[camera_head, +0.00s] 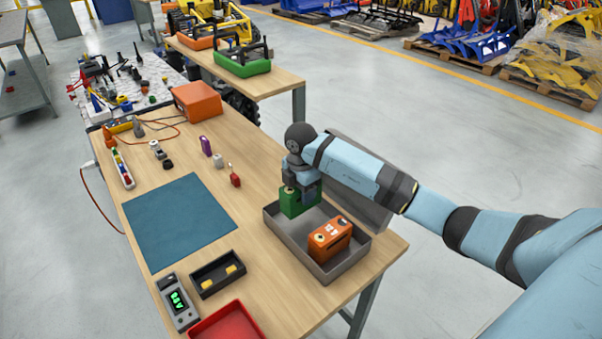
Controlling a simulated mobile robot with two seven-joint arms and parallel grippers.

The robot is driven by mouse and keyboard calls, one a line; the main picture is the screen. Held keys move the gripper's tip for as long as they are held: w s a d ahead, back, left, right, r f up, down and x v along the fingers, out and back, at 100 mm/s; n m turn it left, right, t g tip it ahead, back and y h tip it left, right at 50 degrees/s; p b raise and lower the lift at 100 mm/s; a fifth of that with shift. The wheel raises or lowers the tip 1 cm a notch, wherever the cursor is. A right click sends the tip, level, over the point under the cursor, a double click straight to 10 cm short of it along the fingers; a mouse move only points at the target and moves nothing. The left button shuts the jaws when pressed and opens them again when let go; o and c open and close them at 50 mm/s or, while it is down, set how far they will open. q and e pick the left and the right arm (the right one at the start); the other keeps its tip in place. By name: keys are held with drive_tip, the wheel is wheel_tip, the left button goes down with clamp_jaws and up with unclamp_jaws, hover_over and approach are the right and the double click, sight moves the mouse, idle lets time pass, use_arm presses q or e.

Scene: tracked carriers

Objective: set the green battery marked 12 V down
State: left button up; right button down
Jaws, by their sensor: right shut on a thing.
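A green battery (292,207) is at the far left corner of a grey tray (285,244). My right gripper (301,187) is shut on it from above. The battery's lower part reaches the tray's rim area; I cannot tell whether it rests on the tray floor or hangs just above it. Its 12 V marking is not readable from here. An orange battery (330,238) stands in the near right part of the tray, apart from the green one. My left gripper is not in the view.
A blue mat (178,222) lies left of the tray. A black box (217,273) with yellow pieces, a meter (177,301) and a red tray (228,325) are at the near edge. An orange case (197,101) stands at the back.

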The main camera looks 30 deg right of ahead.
sight(301, 208)
drive_tip(key=shift+f, duration=3.2)
drive_tip(key=shift+f, duration=0.15)
drive_tip(key=shift+c, duration=2)
unclamp_jaws()
wheel_tip(301, 208, up, 12)
drive_tip(key=shift+r, duration=0.1)
